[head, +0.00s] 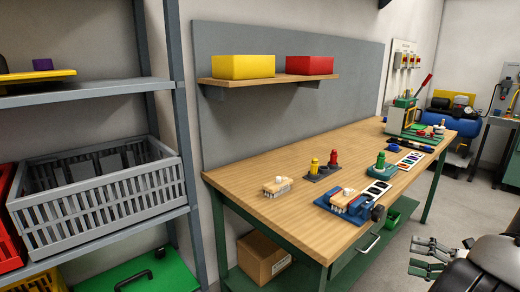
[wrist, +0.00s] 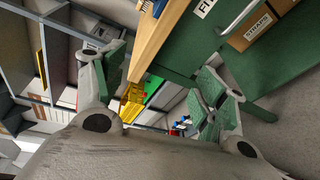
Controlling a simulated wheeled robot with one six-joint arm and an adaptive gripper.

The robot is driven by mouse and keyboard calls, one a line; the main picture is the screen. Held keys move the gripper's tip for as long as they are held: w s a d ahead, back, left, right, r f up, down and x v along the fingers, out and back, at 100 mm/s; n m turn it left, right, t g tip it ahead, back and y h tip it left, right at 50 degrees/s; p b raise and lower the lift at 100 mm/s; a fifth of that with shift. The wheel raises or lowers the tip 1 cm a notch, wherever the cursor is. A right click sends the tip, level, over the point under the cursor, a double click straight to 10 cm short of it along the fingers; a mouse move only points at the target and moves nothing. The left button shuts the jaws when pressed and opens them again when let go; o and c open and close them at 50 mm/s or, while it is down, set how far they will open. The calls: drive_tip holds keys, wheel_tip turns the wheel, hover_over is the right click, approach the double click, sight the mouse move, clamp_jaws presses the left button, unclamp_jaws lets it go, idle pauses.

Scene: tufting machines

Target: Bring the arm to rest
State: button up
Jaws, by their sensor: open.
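My gripper (head: 428,256) is at the lower right of the head view, in front of the bench's right part and apart from it. Its fingers point left in that picture. In the wrist view, my gripper (wrist: 163,74) has its two green-padded fingers spread wide with nothing between them. My arm fills the lower right corner of the head view. The wooden workbench (head: 245,172) stands left of my gripper. Its edge (wrist: 165,35) also shows at the top of the wrist view.
On the bench are a brush-like block (head: 277,187), a blue fixture (head: 345,203), red and yellow pegs and a machine at the far end. A grey shelf with a grey crate (head: 100,200) stands left. Floor right of the bench is clear.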

drive_tip(key=s+a+r+n+g+h, duration=0.15)
drive_tip(key=s+r+n+g, duration=0.35)
drive_tip(key=n, duration=0.8)
drive_tip(key=s+a+r+n+g+h, duration=0.1)
drive_tip(key=s+r+n+g+h, duration=0.35)
drive_tip(key=n, duration=0.75)
drive_tip(key=a+r+n+t+h, duration=0.1)
drive_tip(key=a+r+n+h, duration=0.2)
drive_tip(key=r+n, duration=0.5)
drive_tip(key=a+r+n+t+h, duration=0.2)
drive_tip(key=a+r+n+h, duration=0.1)
drive_tip(key=r+n, duration=0.5)
drive_tip(key=shift+w+a+r+n, duration=0.15)
drive_tip(key=shift+w+a+n, duration=0.15)
drive_tip(key=shift+w+a, duration=0.15)
